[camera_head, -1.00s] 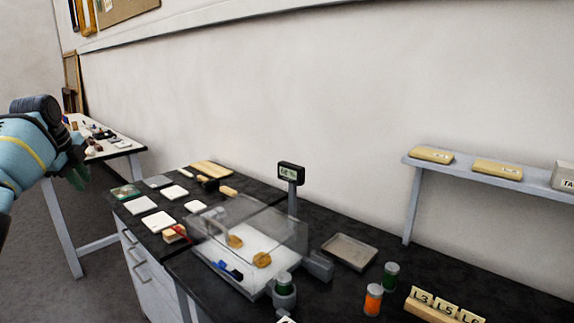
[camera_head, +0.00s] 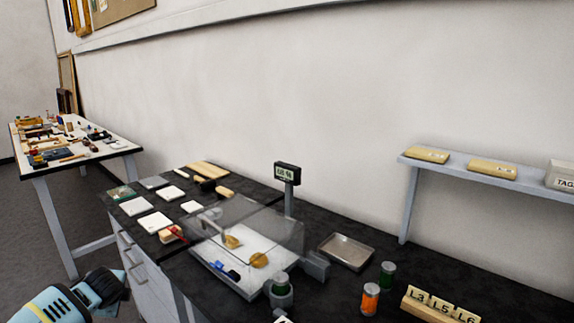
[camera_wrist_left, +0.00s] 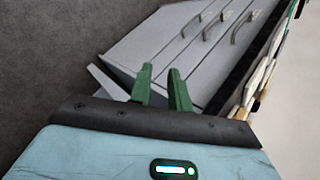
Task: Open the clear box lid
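The clear box (camera_head: 262,222) stands on the dark counter in the middle of the head view. Its see-through walls and top make it hard to tell how the lid sits. Two golden pieces (camera_head: 259,260) and a small blue item (camera_head: 226,271) show on its white floor. My left gripper (camera_head: 122,284) is low at the left in the head view, in front of the drawers and well apart from the box. In the left wrist view its two green fingers (camera_wrist_left: 162,86) stand apart with nothing between them. My right gripper is not in view.
Grey drawers (camera_wrist_left: 190,50) lie beyond the left fingers. White tiles (camera_head: 154,222) and a red-handled item (camera_head: 172,234) lie left of the box. A small display (camera_head: 287,172) stands behind it. A metal tray (camera_head: 346,251) and jars (camera_head: 370,299) are to the right.

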